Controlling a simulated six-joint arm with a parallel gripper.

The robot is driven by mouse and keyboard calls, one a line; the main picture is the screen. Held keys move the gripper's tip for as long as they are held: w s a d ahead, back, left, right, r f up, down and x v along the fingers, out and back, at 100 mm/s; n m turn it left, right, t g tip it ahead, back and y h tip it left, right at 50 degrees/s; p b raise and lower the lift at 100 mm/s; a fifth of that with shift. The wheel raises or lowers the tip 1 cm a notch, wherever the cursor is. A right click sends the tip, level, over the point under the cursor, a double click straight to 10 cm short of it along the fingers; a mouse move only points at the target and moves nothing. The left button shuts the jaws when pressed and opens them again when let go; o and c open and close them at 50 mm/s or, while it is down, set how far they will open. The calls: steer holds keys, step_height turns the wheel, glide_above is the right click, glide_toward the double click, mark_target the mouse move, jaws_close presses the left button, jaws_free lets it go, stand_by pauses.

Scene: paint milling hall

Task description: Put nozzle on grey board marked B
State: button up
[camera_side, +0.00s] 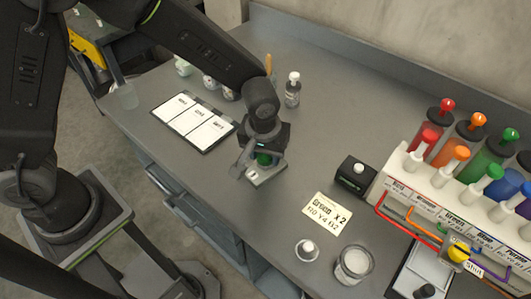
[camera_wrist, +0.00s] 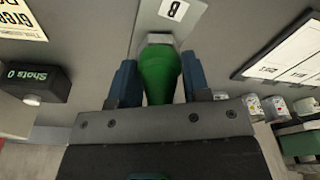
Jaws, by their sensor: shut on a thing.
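A green nozzle (camera_wrist: 160,72) with a grey end sits between the two blue fingers of my gripper (camera_wrist: 157,80) in the wrist view. My gripper is shut on it. The grey board (camera_wrist: 147,22) with a white label B is just beyond the nozzle's grey end. In the side view, my gripper (camera_side: 258,155) is low over the grey board (camera_side: 272,175), with a bit of the green nozzle (camera_side: 264,159) showing below it. I cannot tell whether the nozzle touches the board. The gripper hides part of the board.
A black box (camera_side: 355,176) and a "Green x2" card (camera_side: 327,213) lie to the right. A rack (camera_side: 440,205) with coloured bottles stands further right. A clipboard of sheets (camera_side: 195,122) lies left, and a small bottle (camera_side: 292,92) stands behind. A jar (camera_side: 353,264) is at the front.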

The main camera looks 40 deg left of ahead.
steer(key=shift+f, duration=0.4)
steer(key=shift+f, duration=0.1)
steer(key=o, duration=0.9)
